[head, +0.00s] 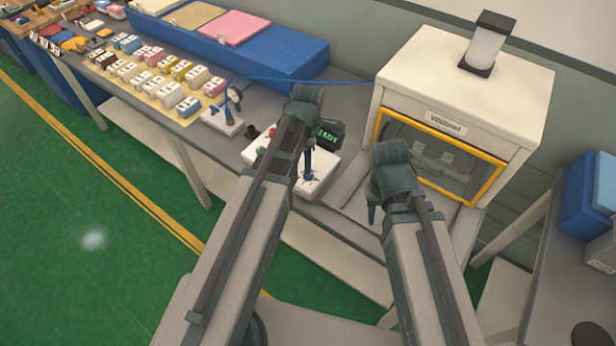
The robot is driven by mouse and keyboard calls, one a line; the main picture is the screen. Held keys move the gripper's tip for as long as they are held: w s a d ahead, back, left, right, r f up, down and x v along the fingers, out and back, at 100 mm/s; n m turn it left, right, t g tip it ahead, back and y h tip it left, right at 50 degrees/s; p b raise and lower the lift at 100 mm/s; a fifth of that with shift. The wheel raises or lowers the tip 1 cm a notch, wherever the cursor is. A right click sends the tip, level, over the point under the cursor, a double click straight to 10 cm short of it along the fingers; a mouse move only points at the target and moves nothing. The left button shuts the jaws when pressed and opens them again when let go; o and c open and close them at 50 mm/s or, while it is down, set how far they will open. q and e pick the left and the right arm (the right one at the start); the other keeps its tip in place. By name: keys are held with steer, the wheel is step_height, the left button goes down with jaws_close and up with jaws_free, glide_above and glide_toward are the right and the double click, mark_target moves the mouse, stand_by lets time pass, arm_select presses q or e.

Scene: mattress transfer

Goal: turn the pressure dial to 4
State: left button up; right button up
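A small round gauge (235,97) stands on a white base (222,122) on the bench, with a blue hose running from it to the white cabinet. It may be the pressure dial; its face and numbers are too small to read. A white control box (318,176) has a red button, a dark display with green letters and a blue upright part. My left arm crosses in front of this box and hides part of it; its gripper is mostly hidden. My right gripper (373,206) is above the bench in front of the cabinet, apart from the gauge. Its finger opening is unclear.
The white cabinet (455,80) has a yellow-framed window and a clear cylinder on top. A blue block (280,55) with coloured pads and rows of small labelled blocks (165,75) fill the bench's left. A side table (575,260) with blue bins stands at right.

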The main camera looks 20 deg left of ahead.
arm_select(q)
step_height(320, 180, down, 6)
steer(key=b, duration=0.5)
steer(key=shift+w+f, duration=0.15)
steer(key=shift+f, duration=0.1)
arm_select(e)
step_height(320, 180, down, 6)
steer(key=shift+f, duration=0.25)
steer(key=shift+r, duration=0.1)
arm_select(q)
jaws_close()
